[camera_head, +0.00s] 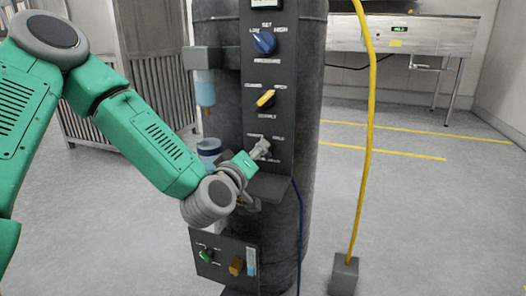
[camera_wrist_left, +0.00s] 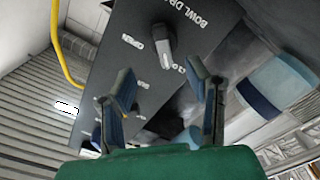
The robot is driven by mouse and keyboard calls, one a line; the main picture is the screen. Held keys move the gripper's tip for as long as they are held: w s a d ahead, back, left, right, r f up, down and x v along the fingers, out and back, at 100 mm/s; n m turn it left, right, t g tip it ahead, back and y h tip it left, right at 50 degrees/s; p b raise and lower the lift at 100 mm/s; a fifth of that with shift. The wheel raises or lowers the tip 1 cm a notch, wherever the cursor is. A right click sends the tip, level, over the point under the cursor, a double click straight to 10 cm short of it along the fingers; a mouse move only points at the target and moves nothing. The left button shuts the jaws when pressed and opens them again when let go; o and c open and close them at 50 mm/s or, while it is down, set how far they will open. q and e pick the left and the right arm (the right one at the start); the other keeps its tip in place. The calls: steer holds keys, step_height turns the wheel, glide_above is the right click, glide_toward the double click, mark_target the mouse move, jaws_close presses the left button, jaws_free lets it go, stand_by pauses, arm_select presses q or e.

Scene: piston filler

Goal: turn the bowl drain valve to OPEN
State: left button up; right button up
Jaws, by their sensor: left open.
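The bowl drain valve (camera_wrist_left: 164,46) is a grey lever knob on a dark panel, under "BOWL DRAIN" lettering in the left wrist view. "OPEN" is printed to its left there. The lever's lower end lies near a partly hidden label starting with C. In the head view the valve (camera_head: 261,148) is the lowest knob on the tall panel. My left gripper (camera_wrist_left: 160,72) is open, its fingers on either side below the knob in the wrist view, apart from it. In the head view the gripper (camera_head: 250,158) is close to the valve; finger contact cannot be told.
A blue knob (camera_head: 264,42) and a yellow knob (camera_head: 266,98) sit above on the panel. A lower box (camera_head: 224,262) carries a green knob. A cylinder with blue liquid (camera_head: 205,90) hangs left. A yellow hose (camera_head: 370,130) stands right, with open floor beyond.

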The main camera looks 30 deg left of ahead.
arm_select(q)
steer(key=w+a, duration=0.2)
steer(key=w, duration=0.1)
steer(key=w+a, duration=0.1)
steer(key=shift+w+f+b, duration=0.3)
steer(key=shift+w+b, duration=0.05)
steer(key=shift+w, duration=0.05)
steer(key=shift+w+d, duration=0.1)
steer(key=shift+w, duration=0.1)
steer(key=shift+d+r, duration=0.25)
steer(key=shift+d, duration=0.3)
steer(key=shift+a, duration=0.1)
jaws_close()
steer(key=shift+a, duration=0.2)
